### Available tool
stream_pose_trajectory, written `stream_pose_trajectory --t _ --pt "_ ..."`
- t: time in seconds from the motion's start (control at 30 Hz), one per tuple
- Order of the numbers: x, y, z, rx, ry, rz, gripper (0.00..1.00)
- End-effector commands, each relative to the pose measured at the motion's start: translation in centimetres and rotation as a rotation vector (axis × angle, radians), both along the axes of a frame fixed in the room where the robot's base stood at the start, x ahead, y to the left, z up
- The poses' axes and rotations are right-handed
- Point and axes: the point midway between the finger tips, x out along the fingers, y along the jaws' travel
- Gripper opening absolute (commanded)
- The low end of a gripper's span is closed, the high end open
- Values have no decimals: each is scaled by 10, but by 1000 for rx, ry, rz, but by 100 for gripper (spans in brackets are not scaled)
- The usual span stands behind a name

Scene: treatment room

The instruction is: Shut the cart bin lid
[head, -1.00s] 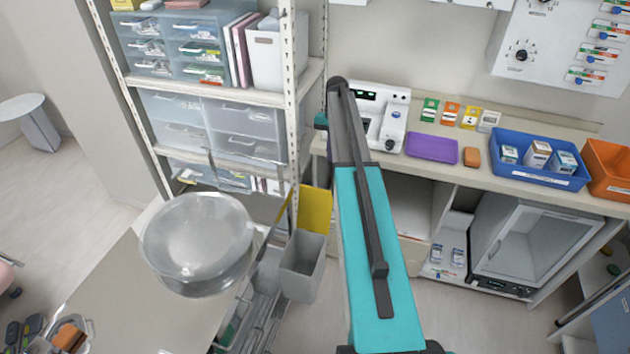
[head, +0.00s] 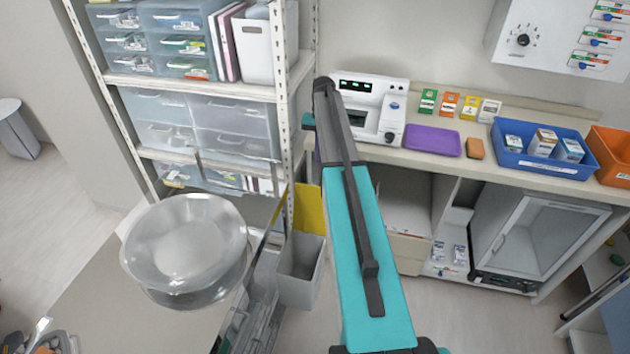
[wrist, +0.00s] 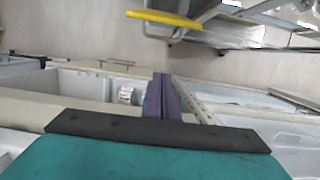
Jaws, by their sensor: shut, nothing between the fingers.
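The cart bin is a grey open-topped box (head: 300,284) on the side of the cart, below the middle of the head view. Its yellow lid (head: 310,209) stands up open behind the bin's mouth, partly hidden by my arm and a shelf post. In the wrist view, a yellow strip (wrist: 165,18) at the top, apart from my fingers, looks like the lid's edge. My gripper (wrist: 161,80) shows in the wrist view with its dark purple fingers together and nothing between them. In the head view my arm hides it.
A clear bowl (head: 186,248) stands on the cart's top at left. A shelf rack with drawers (head: 205,120) is behind the bin. The counter at right holds a white device (head: 370,105), a purple tray (head: 432,140) and a blue bin (head: 540,160). Floor shows below the counter.

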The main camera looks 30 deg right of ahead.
Motion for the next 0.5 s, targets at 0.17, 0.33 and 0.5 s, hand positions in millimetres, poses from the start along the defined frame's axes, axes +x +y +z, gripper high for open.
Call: stream_pose_trajectory --t 0.17,0.33,0.5 --pt "0 0 -2 0 0 0 0" --pt "-1 1 -11 0 0 0 0" --pt "-3 4 -27 1 1 0 0"
